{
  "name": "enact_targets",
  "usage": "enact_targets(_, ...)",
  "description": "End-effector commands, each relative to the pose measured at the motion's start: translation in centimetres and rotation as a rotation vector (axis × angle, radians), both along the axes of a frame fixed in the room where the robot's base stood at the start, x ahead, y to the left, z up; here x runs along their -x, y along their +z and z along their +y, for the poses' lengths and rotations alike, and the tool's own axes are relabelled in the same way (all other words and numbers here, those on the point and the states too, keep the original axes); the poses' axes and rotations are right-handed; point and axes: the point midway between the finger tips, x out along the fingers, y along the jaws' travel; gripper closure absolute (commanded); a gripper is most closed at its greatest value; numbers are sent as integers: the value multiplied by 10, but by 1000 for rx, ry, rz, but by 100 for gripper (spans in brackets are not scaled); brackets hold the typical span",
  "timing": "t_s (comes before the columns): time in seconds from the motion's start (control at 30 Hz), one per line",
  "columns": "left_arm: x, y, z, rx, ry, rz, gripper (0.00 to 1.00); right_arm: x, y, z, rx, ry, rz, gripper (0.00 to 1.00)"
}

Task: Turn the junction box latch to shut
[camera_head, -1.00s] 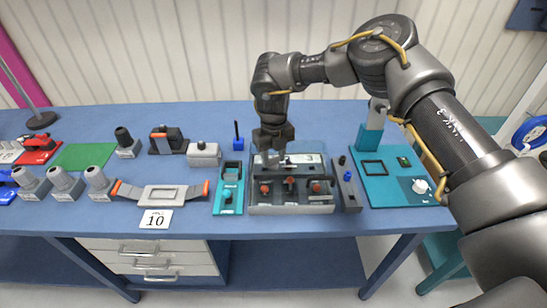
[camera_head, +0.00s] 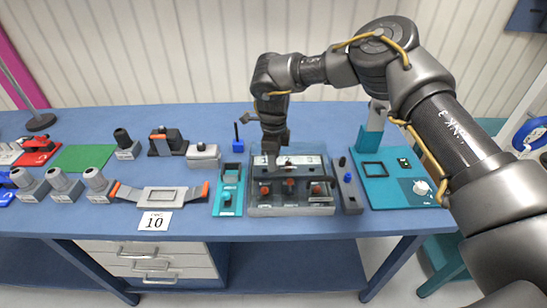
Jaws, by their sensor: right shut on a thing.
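The junction box (camera_head: 290,208) is a grey box with a clear-looking cover, dark cable and several orange-red parts inside, on the blue bench right of centre. My right gripper (camera_head: 271,160) points down at the back left part of the box. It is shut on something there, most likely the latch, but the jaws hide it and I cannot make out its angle. My left gripper is not in view.
A teal fixture (camera_head: 228,190) stands close on the left of the box and a narrow grey block (camera_head: 347,185) close on the right. A teal board (camera_head: 395,195) lies farther right. A grey strap piece (camera_head: 160,196) with orange ends lies left, behind the number 10 card (camera_head: 155,221).

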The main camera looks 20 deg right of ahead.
Motion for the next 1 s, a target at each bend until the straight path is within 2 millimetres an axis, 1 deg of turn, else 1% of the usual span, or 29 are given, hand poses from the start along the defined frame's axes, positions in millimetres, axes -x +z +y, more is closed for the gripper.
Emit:
enact_targets(0.2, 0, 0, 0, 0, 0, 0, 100, 0, 0, 0, 0, 120, -1, 83)
enact_targets(0.4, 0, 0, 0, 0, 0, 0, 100, 0, 0, 0, 0, 184, -1, 83)
enact_targets(0.97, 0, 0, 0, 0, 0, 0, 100, 0, 0, 1, 0, 211, -1, 83)
enact_targets(1.0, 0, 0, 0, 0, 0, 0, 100, 0, 0, 1, 0, 211, -1, 57)
